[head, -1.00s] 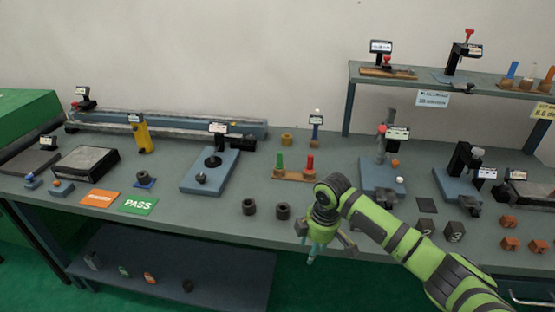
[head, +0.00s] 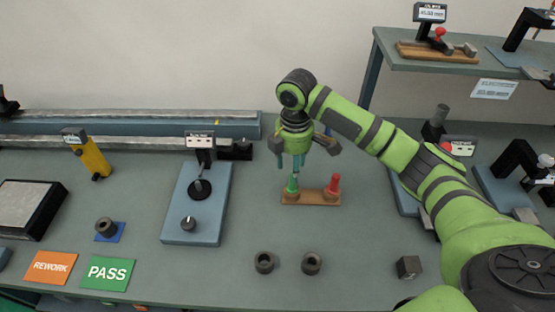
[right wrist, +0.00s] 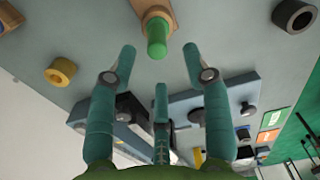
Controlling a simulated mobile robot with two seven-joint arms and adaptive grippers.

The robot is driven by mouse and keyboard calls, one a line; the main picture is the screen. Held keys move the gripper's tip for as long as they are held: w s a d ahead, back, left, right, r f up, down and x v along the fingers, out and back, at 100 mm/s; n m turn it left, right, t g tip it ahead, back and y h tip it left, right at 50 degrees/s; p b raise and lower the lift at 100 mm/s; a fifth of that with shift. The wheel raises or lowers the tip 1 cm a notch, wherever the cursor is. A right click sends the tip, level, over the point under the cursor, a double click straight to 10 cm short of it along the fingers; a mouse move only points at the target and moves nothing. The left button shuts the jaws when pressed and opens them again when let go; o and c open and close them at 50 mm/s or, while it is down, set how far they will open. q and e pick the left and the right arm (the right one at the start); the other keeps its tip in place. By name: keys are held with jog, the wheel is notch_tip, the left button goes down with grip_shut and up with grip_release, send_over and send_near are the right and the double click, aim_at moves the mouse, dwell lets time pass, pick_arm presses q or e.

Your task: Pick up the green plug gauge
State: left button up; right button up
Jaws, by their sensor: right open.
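The green plug gauge (head: 292,186) stands upright at the left end of a small wooden stand (head: 312,198). In the right wrist view the green plug gauge (right wrist: 156,38) shows just beyond and between the fingertips. My right gripper (head: 294,164) points down right above the gauge. Its teal fingers are spread with nothing between them, as the right wrist view (right wrist: 158,58) shows. Whether a finger touches the gauge I cannot tell. My left gripper is in neither current view.
A red plug gauge (head: 334,185) stands close by at the stand's right end. Two dark rings (head: 264,262) (head: 312,262) lie in front. A blue fixture plate (head: 198,222) is to the left. A yellow ring (right wrist: 60,70) shows in the right wrist view. Bench around the stand's front is clear.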

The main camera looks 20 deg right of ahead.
aim_at(293, 185)
jog(key=f+p, duration=0.2)
jog(key=f, duration=0.1)
jog(key=shift+s+d, duration=0.15)
jog(key=shift+s, duration=0.25)
jog(key=f, duration=0.1)
jog(key=f+p, duration=0.1)
jog(key=shift+w+f, duration=0.25)
jog(key=shift+f, duration=0.1)
jog(key=shift+w+f, duration=0.1)
jog(key=shift+f, duration=0.3)
jog(key=c, duration=0.9)
grip_shut()
pick_arm(q)
jog(key=shift+s+d+r, duration=0.1)
jog(key=shift+s+r, duration=0.65)
jog(key=shift+s, duration=0.2)
jog(key=shift+s+r, duration=0.75)
jog(key=shift+s, duration=0.2)
pick_arm(e)
jog(key=shift+r, duration=0.1)
